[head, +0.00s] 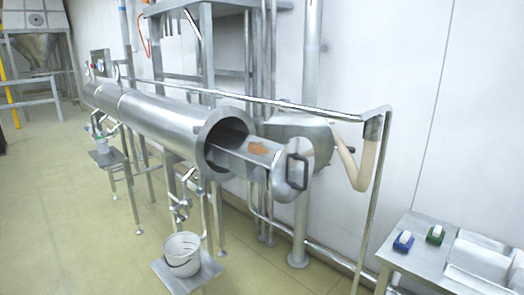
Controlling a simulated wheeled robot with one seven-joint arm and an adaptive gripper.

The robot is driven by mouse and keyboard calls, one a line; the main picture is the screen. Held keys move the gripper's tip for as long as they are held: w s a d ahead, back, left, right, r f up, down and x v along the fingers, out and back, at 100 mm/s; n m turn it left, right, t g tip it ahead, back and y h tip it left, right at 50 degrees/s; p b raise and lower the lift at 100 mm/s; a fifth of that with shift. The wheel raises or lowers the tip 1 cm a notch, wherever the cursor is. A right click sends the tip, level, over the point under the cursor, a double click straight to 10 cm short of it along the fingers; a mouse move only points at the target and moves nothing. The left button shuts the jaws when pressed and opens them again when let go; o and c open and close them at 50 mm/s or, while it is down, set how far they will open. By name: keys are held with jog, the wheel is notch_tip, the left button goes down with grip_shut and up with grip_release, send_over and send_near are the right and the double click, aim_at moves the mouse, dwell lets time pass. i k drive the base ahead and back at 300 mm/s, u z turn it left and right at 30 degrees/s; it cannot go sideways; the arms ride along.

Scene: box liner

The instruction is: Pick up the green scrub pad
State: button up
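A small dark green item with a whitish top (435,234), which looks like the green scrub pad, lies on the metal table (418,258) at the lower right of the head view. It is near the table's back left part. A similar blue item with a whitish top (403,242) lies just left of it, with a small gap between them. Both are too small to make out in detail. My gripper is not in view.
A long steel cylinder (150,122) with an open end and a pulled-out tray (240,160) stands left. A bucket (182,256) sits on a low stand. Floor between is clear.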

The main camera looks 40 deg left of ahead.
aim_at(436, 235)
jog(key=z, duration=1.9)
jog(key=i, duration=1.55)
jog(key=u, duration=2.85)
